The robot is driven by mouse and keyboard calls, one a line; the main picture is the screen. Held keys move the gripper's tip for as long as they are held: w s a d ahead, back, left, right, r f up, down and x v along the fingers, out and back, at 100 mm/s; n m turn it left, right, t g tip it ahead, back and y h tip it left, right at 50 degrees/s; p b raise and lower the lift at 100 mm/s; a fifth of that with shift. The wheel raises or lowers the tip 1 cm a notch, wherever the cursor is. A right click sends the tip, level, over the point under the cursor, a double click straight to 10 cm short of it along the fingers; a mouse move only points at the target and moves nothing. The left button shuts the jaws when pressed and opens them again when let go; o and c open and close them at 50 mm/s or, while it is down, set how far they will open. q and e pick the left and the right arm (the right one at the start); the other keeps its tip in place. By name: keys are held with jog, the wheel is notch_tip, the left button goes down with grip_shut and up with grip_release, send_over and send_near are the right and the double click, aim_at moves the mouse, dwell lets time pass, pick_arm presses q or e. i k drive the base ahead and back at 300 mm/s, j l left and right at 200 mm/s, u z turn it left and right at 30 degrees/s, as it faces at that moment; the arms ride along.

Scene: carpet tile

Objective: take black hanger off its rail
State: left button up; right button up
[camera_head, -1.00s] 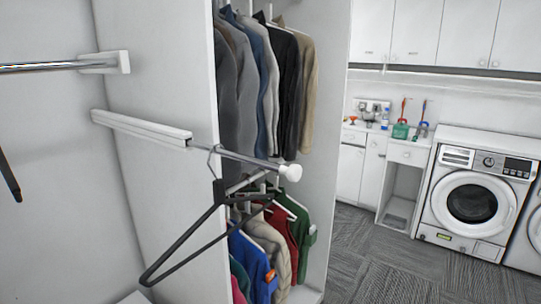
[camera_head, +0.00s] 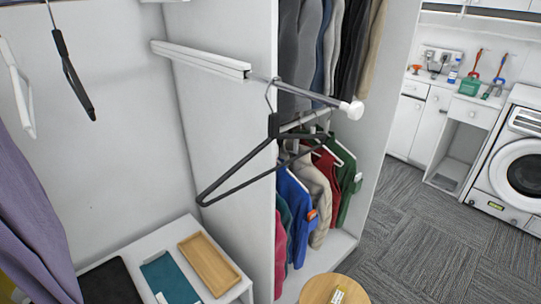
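A black hanger (camera_head: 239,174) hangs by its metal hook from a short pull-out rail (camera_head: 307,93) in the middle of the head view. The rail has a silver rod with a white round end knob and comes out of a white track (camera_head: 200,57) on the wardrobe's side panel. The hanger is empty and hangs in front of the panel and the clothes. A second black hanger (camera_head: 73,75) hangs at the upper left; what it hangs from is out of view. Neither of my grippers is in view.
A white hanger (camera_head: 17,90) and a purple garment (camera_head: 30,220) are at the left. Clothes (camera_head: 320,190) hang behind the rail. A low white shelf (camera_head: 225,293) holds a wooden tray (camera_head: 209,263). A round wooden stool (camera_head: 322,290) is below. Carpet is free at the right.

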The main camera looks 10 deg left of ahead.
aim_at(79, 89)
jog(key=u, duration=1.65)
